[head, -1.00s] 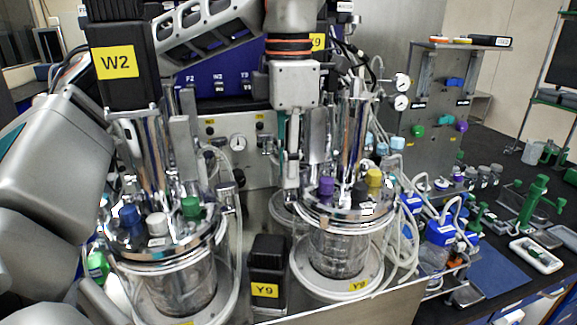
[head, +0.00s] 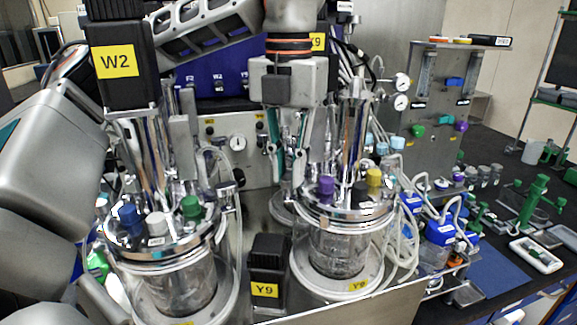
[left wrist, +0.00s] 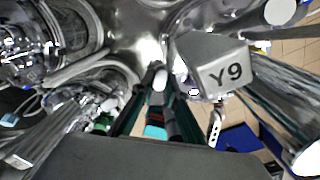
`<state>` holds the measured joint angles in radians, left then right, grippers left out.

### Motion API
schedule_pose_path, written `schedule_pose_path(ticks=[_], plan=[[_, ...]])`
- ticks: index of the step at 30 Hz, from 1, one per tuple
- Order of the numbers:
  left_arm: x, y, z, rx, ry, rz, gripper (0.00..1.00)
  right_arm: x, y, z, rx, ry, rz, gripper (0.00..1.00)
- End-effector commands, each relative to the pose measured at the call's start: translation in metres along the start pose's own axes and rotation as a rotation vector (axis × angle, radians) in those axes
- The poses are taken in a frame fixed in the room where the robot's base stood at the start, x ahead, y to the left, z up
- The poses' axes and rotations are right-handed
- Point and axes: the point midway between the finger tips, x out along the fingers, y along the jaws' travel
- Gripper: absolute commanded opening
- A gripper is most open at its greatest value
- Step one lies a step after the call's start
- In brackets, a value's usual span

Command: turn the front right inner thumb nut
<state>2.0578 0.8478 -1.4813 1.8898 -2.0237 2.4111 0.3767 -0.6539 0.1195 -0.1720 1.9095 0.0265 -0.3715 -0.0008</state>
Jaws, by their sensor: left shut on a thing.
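My left gripper (head: 287,178) points down at the left edge of the front right vessel's metal lid (head: 338,210), where the fingers end among shiny posts. In the left wrist view its two dark green fingers (left wrist: 158,88) reach toward a small pale rounded end, which looks like the thumb nut (left wrist: 160,77). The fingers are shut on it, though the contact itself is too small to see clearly. In the head view the nut is hidden among the fingers and metal parts. My right gripper is in neither view.
Purple (head: 326,187) and yellow (head: 374,178) caps stand on the same lid. The front left vessel (head: 172,265) has blue, white and green caps. A black block labelled Y9 (head: 266,268) stands between the vessels. Tubes (head: 408,235) crowd the right side.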

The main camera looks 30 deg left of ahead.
Motion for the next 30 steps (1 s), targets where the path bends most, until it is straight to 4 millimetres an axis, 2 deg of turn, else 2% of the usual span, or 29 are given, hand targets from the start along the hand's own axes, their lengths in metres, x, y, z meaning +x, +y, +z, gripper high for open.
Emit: schedule_pose_path(ticks=[15,30], plan=[[0.001,0.0,0.0,-0.411,0.0,0.001,0.0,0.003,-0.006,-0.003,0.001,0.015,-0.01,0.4],[0.0,0.0,0.0,-0.542,0.0,0.001,0.0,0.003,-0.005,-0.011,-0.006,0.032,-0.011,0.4]])
